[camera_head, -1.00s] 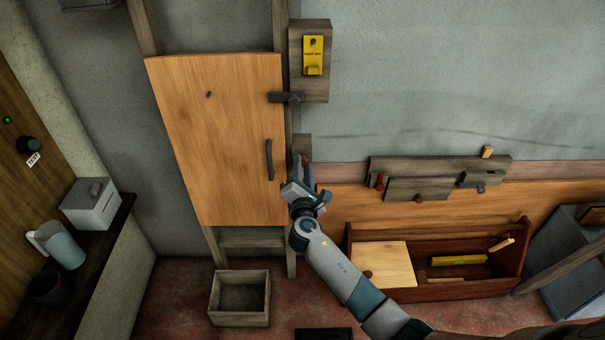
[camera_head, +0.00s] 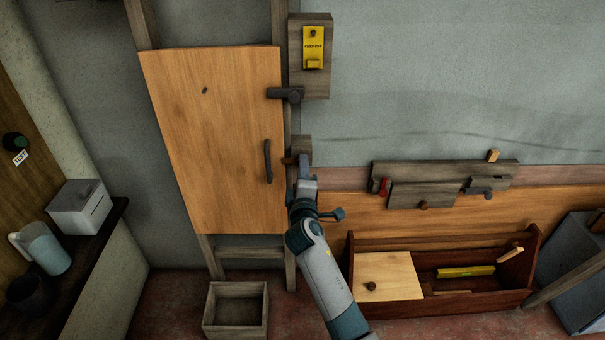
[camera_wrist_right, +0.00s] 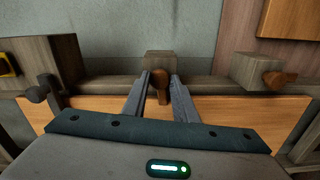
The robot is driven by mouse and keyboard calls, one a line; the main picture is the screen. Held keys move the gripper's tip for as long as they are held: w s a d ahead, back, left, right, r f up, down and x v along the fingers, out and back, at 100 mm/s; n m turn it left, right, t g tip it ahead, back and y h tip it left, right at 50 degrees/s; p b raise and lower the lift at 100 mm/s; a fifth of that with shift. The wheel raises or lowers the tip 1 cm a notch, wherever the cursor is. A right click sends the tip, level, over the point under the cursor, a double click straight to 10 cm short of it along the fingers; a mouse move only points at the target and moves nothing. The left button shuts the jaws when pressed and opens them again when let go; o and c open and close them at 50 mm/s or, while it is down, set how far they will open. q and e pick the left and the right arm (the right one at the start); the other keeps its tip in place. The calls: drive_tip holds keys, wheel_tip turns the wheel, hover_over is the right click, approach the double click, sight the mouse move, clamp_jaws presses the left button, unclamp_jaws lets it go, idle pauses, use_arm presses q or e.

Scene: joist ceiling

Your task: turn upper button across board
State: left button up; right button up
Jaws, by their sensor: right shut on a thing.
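The wooden board (camera_head: 215,135) with a dark handle (camera_head: 268,160) stands upright between wall posts. The upper brown button (camera_head: 290,160), on a small block (camera_head: 303,147) at its right side, points left toward the board's edge. In the right wrist view the button (camera_wrist_right: 160,88) lies between the fingers and points down toward the board (camera_wrist_right: 220,105). My right gripper (camera_head: 304,165) is shut on it. A second brown button (camera_wrist_right: 277,79) on another block points right in the wrist view, along the post; my arm hides it in the head view. My left gripper is out of view.
A toolbox (camera_head: 440,290) and an open box (camera_head: 236,310) stand below. A wall rack (camera_head: 430,180) is at right; a shelf with a jug (camera_head: 45,248) is at left.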

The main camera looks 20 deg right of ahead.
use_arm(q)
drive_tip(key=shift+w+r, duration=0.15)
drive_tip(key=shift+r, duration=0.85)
use_arm(e)
drive_tip(key=shift+f+m, duration=0.1)
drive_tip(key=shift+m, duration=0.7)
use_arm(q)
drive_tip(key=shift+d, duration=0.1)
use_arm(e)
drive_tip(key=o, duration=1)
drive_tip(key=shift+o, duration=0.2)
drive_tip(key=shift+s, duration=0.1)
